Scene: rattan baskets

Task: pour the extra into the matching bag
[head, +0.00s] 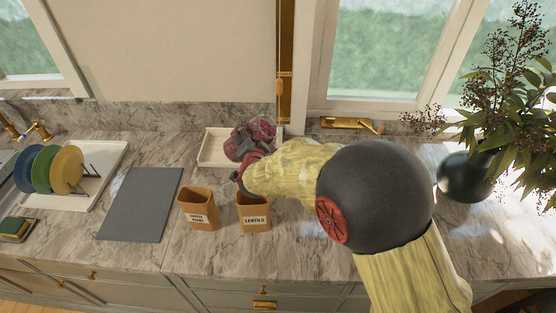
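Two open brown paper bags stand upright on the marble counter. The left bag (198,208) has a label that seems to read "coffee beans". The right bag (254,214) is labelled "lentils". Behind them, dark red-purple rounded things (262,128) show at a shallow white tray (214,148); I cannot tell if they are containers or loose contents. My gripper (244,146) is over the tray's right part, beside or against these things, behind the lentils bag. My arm hides part of it, and whether its fingers hold anything is unclear.
A grey board (140,204) lies left of the bags. A dish rack (92,181) with several plates stands farther left, near a sponge (15,228). A dark vase (465,177) with leafy branches stands right. My arm covers the right-centre counter.

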